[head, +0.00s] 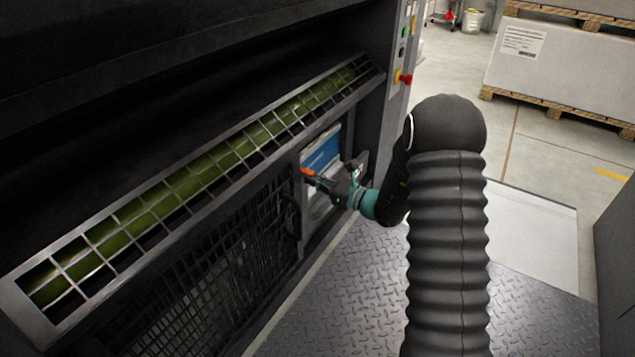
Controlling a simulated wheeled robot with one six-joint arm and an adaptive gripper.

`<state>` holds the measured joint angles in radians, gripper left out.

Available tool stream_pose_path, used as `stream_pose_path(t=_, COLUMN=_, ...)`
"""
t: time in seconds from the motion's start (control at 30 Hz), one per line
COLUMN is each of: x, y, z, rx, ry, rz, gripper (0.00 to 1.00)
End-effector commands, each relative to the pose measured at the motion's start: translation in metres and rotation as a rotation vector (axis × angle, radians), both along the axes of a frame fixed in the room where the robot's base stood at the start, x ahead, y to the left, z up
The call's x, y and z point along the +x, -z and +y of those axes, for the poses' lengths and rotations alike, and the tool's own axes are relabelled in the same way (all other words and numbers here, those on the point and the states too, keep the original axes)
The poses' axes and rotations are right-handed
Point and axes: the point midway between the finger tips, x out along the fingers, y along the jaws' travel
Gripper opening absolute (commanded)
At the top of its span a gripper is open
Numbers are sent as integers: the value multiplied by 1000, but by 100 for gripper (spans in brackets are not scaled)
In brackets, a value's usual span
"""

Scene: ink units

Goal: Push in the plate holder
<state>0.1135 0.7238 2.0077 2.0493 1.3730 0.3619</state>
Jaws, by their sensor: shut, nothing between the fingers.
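My gripper (309,173) has orange fingertips and is shut and empty. It points left, at the side of an opening in the dark machine, right of its mesh door. A blue and white panel (321,151) shows in this opening, just above and behind the fingertips. I cannot tell for sure which part is the plate holder, or whether my fingertips touch anything. My gripper and wrist hide the lower right part of the opening.
A barred guard (172,192) over a green roller runs along the machine above the mesh door (215,262). A control panel with a red knob (403,78) is at the machine's right end. Tread-plate floor (350,285) lies in front. Pallets with large white blocks (560,65) stand behind.

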Motion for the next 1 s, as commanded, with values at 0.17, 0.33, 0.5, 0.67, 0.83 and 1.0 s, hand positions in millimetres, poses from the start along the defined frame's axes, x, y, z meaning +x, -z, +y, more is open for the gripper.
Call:
stream_pose_path(t=0.17, x=0, y=0, z=0, rx=0, ry=0, rz=0, gripper=0)
stream_pose_path(t=0.33, x=8, y=1, z=11, rx=0, ry=-2, rz=-2, gripper=0)
stream_pose_path(t=0.5, x=25, y=2, z=36, rx=-1, ry=-4, rz=-3, gripper=0)
stream_pose_path(t=0.67, x=30, y=-1, z=43, rx=0, ry=-2, rz=-1, gripper=0)
stream_pose_path(t=0.83, x=30, y=-1, z=47, rx=0, ry=-7, rz=-3, gripper=0)
stream_pose_path(t=1.0, x=28, y=-2, z=47, rx=1, ry=-11, rz=-4, gripper=0)
